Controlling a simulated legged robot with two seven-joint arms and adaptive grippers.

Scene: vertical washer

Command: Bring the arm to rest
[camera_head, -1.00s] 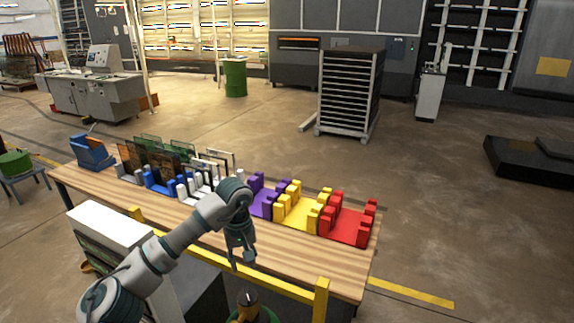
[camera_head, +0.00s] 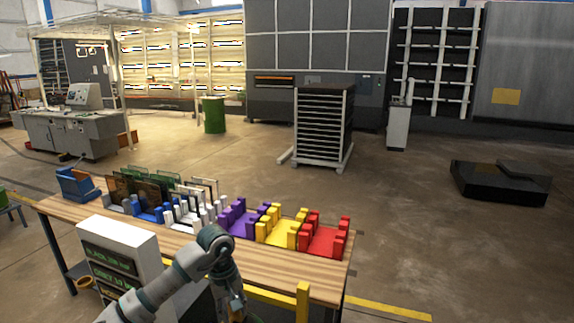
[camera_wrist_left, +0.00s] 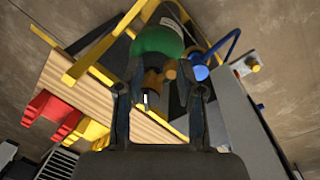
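My left arm comes in from the bottom left in the head view, bent at the elbow, in front of the wooden table (camera_head: 318,283). My left gripper (camera_head: 236,305) hangs low near the bottom edge, where it is partly hard to make out. In the left wrist view its two fingers (camera_wrist_left: 160,98) are spread apart with nothing clearly held between them. A green cylinder (camera_wrist_left: 158,40) with a brass-coloured fitting (camera_wrist_left: 153,82) shows beyond the fingers. My right gripper is in neither view.
On the table are red (camera_head: 323,240), yellow (camera_head: 281,233) and purple (camera_head: 238,223) racks, glass-like panels in holders, and a blue holder (camera_head: 77,184). A white-topped machine (camera_head: 117,240) and yellow rail (camera_head: 303,300) stand in front. Open floor lies beyond.

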